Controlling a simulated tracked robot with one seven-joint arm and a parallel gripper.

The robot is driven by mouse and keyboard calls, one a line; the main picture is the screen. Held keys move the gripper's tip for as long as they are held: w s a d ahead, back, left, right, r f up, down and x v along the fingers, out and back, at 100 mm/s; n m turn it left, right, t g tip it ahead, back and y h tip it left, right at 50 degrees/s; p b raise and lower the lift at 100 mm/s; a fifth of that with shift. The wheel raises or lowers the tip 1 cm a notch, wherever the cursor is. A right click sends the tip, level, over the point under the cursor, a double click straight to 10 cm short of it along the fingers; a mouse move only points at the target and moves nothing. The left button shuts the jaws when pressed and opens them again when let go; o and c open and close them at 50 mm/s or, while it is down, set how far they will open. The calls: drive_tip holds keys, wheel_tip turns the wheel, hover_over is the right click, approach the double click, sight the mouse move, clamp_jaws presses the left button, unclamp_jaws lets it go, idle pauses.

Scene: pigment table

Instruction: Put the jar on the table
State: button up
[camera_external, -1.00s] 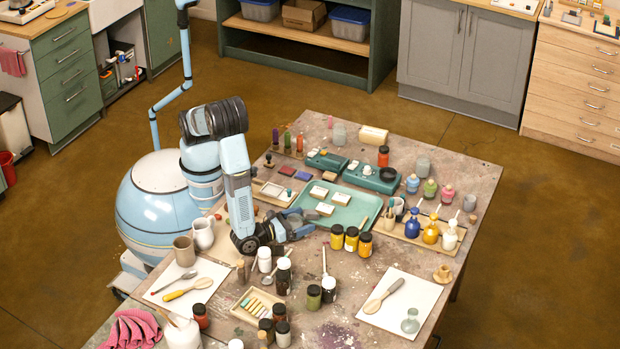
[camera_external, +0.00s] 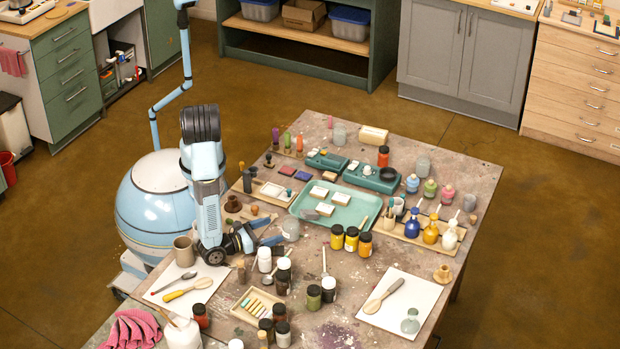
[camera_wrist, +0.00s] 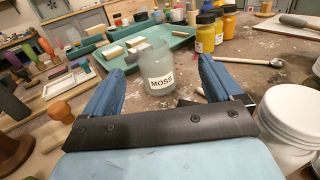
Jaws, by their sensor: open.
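A grey, frosted glass jar (camera_external: 290,230) stands upright at the near edge of the teal tray's corner. In the wrist view the jar (camera_wrist: 158,70) carries a white label reading MOSS, and its base appears to rest on the table (camera_external: 345,268). My gripper (camera_external: 277,232) is low over the table, just left of the jar. In the wrist view its two blue fingers are spread wide, with the jar beyond and between their tips. There is visible space on both sides of the jar, and the gripper holds nothing.
The teal tray (camera_external: 364,200) with white blocks lies behind the jar. Several yellow-filled jars (camera_external: 351,239) stand to its right. A white jar (camera_wrist: 288,118) is close on the right of my gripper. A wooden-knobbed stamp (camera_wrist: 60,111) is close on its left.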

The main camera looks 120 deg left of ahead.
drive_tip(key=s+a+r+n+g+h, duration=0.2)
drive_tip(key=a+r+n+g, duration=0.3)
drive_tip(key=a+r+n, duration=0.3)
drive_tip(key=s+a+r+n+g+h, duration=0.25)
drive_tip(key=a+r+n+g, duration=0.3)
drive_tip(key=a+r, duration=0.35)
drive_tip(key=s+a+r+n+t+h, duration=0.2)
drive_tip(key=s+r+n+h, duration=0.3)
drive_tip(key=s+r, duration=0.2)
drive_tip(key=s+a+r+n+t+h, duration=0.3)
drive_tip(key=s+r+n+h, duration=0.2)
drive_tip(key=r, duration=0.5)
drive_tip(key=s+n, duration=0.1)
drive_tip(key=s, duration=0.1)
drive_tip(key=shift+s+t, duration=0.3)
drive_tip(key=shift+t, duration=0.05)
